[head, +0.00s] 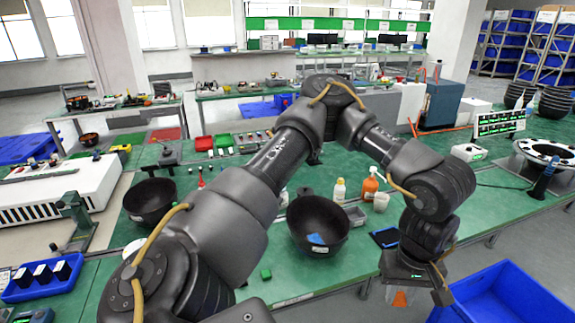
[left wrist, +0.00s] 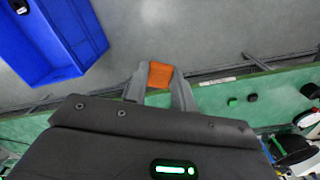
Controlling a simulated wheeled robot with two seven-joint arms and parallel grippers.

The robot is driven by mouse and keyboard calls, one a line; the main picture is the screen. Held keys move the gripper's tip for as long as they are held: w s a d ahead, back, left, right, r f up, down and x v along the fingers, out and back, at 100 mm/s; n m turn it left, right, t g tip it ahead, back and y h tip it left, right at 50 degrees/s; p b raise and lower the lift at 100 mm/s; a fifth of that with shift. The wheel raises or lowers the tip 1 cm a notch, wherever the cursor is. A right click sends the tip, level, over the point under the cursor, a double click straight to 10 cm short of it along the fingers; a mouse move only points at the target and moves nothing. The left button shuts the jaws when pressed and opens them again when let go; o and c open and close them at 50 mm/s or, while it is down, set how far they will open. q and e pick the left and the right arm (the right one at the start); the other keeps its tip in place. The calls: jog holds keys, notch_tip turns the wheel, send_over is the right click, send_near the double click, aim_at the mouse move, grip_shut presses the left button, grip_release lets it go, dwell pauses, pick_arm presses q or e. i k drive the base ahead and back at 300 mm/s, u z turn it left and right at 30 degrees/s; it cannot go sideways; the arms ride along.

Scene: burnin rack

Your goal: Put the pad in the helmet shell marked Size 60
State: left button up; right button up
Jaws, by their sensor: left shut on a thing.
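My left gripper (head: 402,292) is shut on a small orange pad (head: 400,298), low in front of the table's front edge, left of the blue bin. In the left wrist view the pad (left wrist: 160,75) sits between the two grey fingertips (left wrist: 160,82), over the floor near the green table edge. A black bowl-like helmet shell (head: 300,215) stands open side up at the middle of the table, with a blue piece (head: 316,239) inside. Another black shell (head: 150,198) stands to the left. Their small pale labels are too small to read. My right gripper is out of view.
A blue bin (head: 470,308) stands at the lower right, and it also shows in the left wrist view (left wrist: 90,25). An orange bottle (head: 370,187), a white bottle (head: 339,191) and a dark blue tablet-like thing (head: 385,237) stand or lie right of the middle shell.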

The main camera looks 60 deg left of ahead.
aim_at(315, 241)
jog(key=u, duration=0.9)
jog(key=i, duration=0.85)
jog(key=u, duration=0.8)
